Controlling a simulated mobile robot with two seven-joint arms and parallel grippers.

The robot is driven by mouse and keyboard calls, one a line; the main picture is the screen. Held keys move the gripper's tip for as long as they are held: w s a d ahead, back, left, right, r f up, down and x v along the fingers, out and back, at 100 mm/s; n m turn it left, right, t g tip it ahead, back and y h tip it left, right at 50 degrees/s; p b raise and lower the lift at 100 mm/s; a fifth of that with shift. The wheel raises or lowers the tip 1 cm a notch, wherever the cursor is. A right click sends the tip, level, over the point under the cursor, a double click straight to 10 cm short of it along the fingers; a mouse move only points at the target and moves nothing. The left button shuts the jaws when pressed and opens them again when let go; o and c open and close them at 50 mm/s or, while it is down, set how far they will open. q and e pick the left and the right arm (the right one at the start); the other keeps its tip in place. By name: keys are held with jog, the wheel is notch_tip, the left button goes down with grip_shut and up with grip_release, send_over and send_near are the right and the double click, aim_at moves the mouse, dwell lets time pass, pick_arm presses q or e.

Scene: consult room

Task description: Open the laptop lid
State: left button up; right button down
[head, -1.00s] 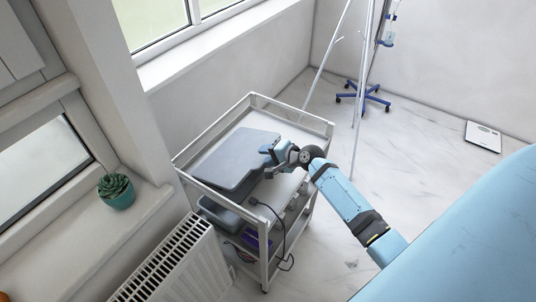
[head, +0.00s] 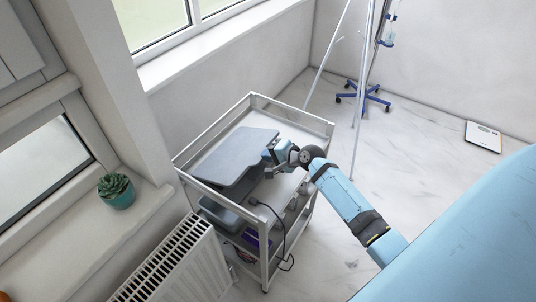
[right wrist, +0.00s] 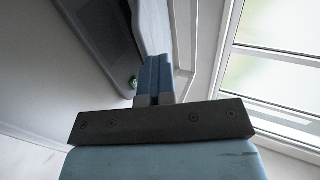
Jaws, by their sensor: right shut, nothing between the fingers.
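The grey laptop (head: 232,157) lies on the top shelf of the white trolley in the head view. Its lid looks slightly raised on the side by my right gripper. My right gripper (head: 268,156) is at the laptop's right edge, its fingers shut and empty. In the right wrist view the shut blue fingers (right wrist: 154,75) are close to the dark laptop edge (right wrist: 105,40), which shows a small green spot. I cannot tell whether the fingertips touch the lid. My left gripper is not in view.
The trolley's raised rim (head: 290,112) surrounds the top shelf. A cable (head: 283,240) hangs off its front side. A radiator (head: 178,262) stands close at the left front.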

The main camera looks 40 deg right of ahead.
jog(key=c, duration=1.8)
grip_release()
jog(key=shift+c, duration=0.2)
jog(key=o, duration=0.6)
jog(key=v, duration=1.3)
jog(key=shift+s, duration=0.35)
jog(key=shift+d+r, duration=0.1)
jog(key=shift+d, duration=0.05)
